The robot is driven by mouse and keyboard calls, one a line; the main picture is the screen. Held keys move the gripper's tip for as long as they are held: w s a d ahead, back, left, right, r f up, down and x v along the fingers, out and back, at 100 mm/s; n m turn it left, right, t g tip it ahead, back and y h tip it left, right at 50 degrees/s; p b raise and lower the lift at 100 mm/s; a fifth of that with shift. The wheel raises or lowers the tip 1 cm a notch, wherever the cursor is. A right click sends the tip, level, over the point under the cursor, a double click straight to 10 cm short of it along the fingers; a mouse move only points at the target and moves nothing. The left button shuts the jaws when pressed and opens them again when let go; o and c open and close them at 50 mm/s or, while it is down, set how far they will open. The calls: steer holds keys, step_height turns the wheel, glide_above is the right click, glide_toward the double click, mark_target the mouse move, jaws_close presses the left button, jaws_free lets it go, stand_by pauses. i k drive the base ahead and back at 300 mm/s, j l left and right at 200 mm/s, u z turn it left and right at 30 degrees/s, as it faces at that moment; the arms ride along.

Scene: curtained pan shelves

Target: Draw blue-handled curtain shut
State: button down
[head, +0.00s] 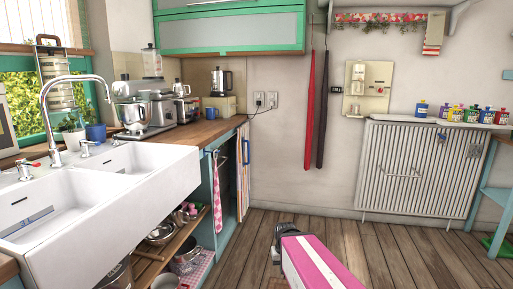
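In the head view a pale striped curtain (241,185) hangs bunched and narrow at the right end of the blue-framed counter unit. A blue upright handle (246,150) is on it. To its left, a narrow pink-patterned cloth (217,195) hangs at the unit's front. Open shelving with pans (162,233) shows below the sink. My pink arm link with a white stripe (318,262) shows at the bottom centre, ending in a dark joint, well apart from the curtain. I cannot make out gripper fingers.
The white sink (120,180) juts out at the left above the shelving. Red and dark long items (311,110) hang on the wall. A blue stand (495,195) is at the right edge.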

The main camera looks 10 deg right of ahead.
mark_target(238, 139)
steer(key=i+l, duration=1.4)
steer(key=i+j+u, duration=0.05)
steer(key=i, duration=0.1)
